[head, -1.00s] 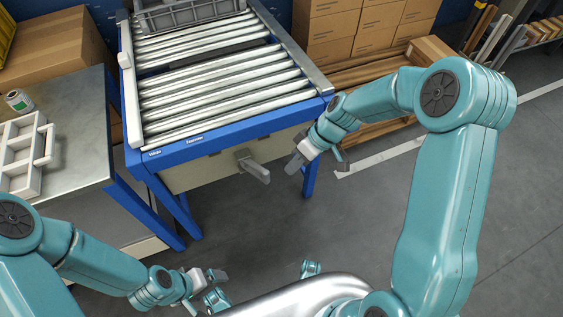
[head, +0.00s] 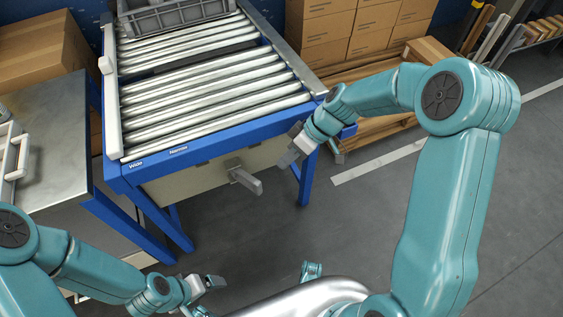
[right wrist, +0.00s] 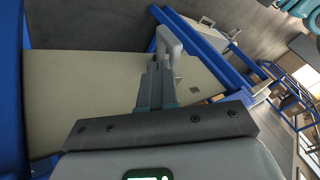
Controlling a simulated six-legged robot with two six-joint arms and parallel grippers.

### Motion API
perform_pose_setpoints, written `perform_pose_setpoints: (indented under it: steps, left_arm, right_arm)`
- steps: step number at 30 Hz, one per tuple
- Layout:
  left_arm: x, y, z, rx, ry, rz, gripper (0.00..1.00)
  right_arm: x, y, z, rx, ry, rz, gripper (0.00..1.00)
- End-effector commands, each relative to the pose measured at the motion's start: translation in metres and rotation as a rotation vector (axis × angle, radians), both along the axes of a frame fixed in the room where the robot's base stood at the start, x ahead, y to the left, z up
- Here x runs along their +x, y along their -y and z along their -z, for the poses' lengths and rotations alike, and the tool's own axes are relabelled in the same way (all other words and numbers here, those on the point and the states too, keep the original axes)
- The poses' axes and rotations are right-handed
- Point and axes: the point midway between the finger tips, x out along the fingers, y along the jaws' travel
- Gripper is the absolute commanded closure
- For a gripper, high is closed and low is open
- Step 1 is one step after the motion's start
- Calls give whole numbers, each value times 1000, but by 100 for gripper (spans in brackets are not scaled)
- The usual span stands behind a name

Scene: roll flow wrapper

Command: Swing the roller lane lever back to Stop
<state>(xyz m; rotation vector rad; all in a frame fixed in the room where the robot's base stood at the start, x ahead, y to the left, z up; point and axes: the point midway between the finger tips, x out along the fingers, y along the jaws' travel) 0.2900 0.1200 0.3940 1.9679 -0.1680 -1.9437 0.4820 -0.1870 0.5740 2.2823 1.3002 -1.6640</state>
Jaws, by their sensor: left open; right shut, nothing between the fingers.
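The roller lane (head: 200,90) has a blue frame and a beige front panel (head: 190,188). The grey lever (head: 246,181) sticks out of that panel and points down to the right in the head view. In the right wrist view a pale lever handle (right wrist: 172,42) shows just beyond my fingertips. My right gripper (head: 287,157) is shut and empty, to the right of the lever and apart from it in the head view; its closed fingers also show in the right wrist view (right wrist: 157,85). My left gripper (head: 213,282) is open, low and away from the lane. No Stop mark is readable.
A grey crate (head: 178,16) sits on the far rollers. A steel-topped table (head: 55,150) with a white tray (head: 14,160) stands left. Cardboard boxes (head: 350,30) are stacked behind right. The blue front rail carries "Wide" and "Narrow" labels. Floor in front of the lane is clear.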

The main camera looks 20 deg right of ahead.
Motion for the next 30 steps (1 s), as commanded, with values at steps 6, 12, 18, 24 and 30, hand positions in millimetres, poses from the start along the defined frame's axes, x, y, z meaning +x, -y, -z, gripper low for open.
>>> perform_pose_setpoints:
  steps: [6,12,18,24,30]
  left_arm:
    - [0,0,16,0,1,-1,12]
    - [2,-2,22,2,3,-8,12]
    - [3,-3,23,2,4,-11,12]
    - [3,-3,23,2,4,-11,12]
    - [3,-3,24,2,5,-11,12]
  right_arm:
    - [4,-25,38,1,-4,-3,100]
    - [8,-41,60,0,-2,-2,100]
    - [9,-46,66,0,-2,0,100]
    - [9,-46,66,0,-2,0,100]
    - [9,-47,66,0,-1,2,100]
